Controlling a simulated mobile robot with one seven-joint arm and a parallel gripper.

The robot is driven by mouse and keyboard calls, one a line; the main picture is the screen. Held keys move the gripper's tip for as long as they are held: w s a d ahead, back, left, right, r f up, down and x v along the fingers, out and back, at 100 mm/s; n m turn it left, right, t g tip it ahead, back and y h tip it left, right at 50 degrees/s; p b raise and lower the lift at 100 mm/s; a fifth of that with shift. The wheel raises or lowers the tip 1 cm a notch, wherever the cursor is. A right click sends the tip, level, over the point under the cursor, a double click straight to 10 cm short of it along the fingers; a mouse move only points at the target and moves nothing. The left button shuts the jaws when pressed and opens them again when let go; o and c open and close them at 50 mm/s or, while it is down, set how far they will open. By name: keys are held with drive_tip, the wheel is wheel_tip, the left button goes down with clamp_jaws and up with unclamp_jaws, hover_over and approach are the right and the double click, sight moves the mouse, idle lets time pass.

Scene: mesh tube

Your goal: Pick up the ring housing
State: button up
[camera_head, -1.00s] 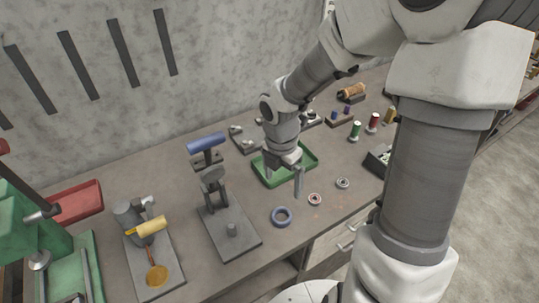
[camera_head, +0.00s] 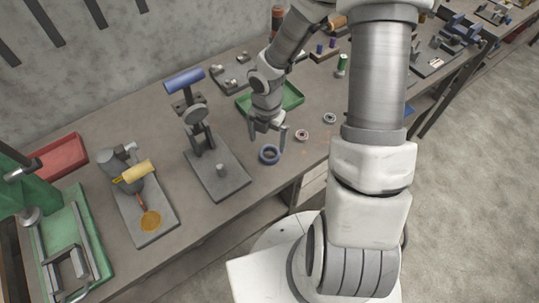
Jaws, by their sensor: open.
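How high the fingertips are over the bench is hard to tell.
A green tray (camera_head: 293,97) lies behind my gripper. A press with a blue handle (camera_head: 185,80) stands on a grey plate to the left. Further left are a yellow-handled tool (camera_head: 135,172) and a green machine (camera_head: 75,240). Bare bench surrounds the rings.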

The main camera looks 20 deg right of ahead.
sight(269, 158)
drive_tip(key=f, duration=0.3)
drive_tip(key=f+b, duration=0.1)
drive_tip(key=f, duration=0.1)
drive_tip(key=shift+s+d+f, duration=0.1)
drive_tip(key=shift+s, duration=0.25)
clamp_jaws()
